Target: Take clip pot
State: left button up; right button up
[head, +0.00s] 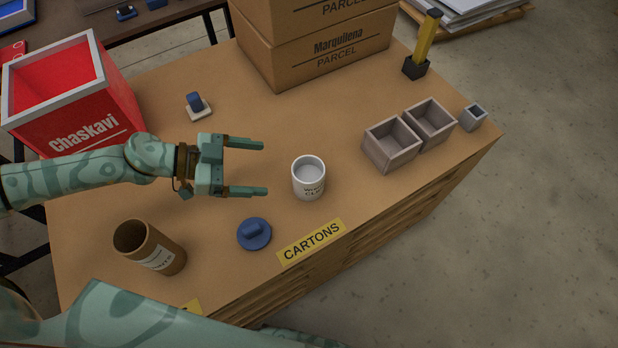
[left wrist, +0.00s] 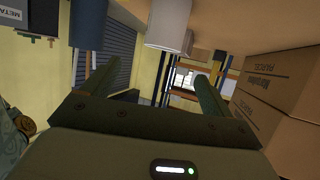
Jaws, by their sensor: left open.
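No label reading "clip pot" is legible, so I cannot tell for sure which container it is. A white cup-like pot (head: 309,180) with dark lettering stands upright near the middle of the table; it also shows in the left wrist view (left wrist: 168,28). A small grey square pot (head: 473,119) stands at the table's right edge. My left gripper (head: 264,168) is open and empty. Its two fingers point right, toward the white pot, with a gap between their tips and it. My right gripper is not in view.
A brown tube (head: 150,247) and a blue knobbed disc (head: 254,234) stand at the front. Two joined grey bins (head: 391,145) are right of the white pot. Parcel boxes (head: 318,45) stand behind, a red bin (head: 75,95) at left. Table between is bare.

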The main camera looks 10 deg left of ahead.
pick_arm(q)
send_near(322, 170)
jog(key=b+x, duration=0.3)
jog(key=x, duration=0.2)
jog(key=shift+a+f, duration=0.1)
jog(key=shift+d, duration=0.25)
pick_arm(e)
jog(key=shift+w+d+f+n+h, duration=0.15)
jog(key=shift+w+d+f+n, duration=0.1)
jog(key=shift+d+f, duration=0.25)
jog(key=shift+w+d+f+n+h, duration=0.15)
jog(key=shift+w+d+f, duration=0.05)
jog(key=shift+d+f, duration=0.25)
pick_arm(q)
jog(key=c, duration=1.8)
